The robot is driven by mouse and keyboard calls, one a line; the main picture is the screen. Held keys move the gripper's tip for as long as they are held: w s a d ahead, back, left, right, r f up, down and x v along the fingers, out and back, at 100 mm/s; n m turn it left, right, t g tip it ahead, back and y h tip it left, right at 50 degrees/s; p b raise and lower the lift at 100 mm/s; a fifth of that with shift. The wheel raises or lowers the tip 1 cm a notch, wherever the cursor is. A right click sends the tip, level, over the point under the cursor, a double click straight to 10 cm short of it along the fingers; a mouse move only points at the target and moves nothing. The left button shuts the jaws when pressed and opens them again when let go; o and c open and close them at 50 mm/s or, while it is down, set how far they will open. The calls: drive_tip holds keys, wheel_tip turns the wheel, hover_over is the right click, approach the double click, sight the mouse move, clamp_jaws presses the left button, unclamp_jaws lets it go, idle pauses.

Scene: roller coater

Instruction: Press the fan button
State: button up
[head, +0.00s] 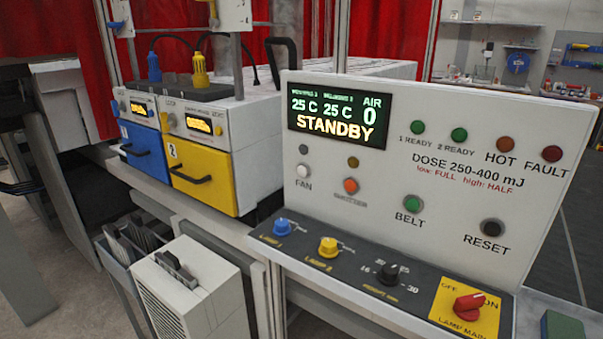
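The white control panel (455,110) fills the right half of the head view. The fan button (303,171) is a round white button at the panel's lower left, above the label FAN. A dark, brownish lamp (304,149) sits just above it. The display (339,117) reads 25 C, 25 C, AIR 0 and STANDBY. My gripper is not in view, and nothing covers the fan button.
An orange button (351,186), green BELT button (413,204) and black RESET button (492,228) share the panel. Blue (282,227) and yellow (328,247) knobs and a red lamp switch (468,306) sit on the dark ledge below. Blue (147,152) and yellow (201,177) drawers stand left.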

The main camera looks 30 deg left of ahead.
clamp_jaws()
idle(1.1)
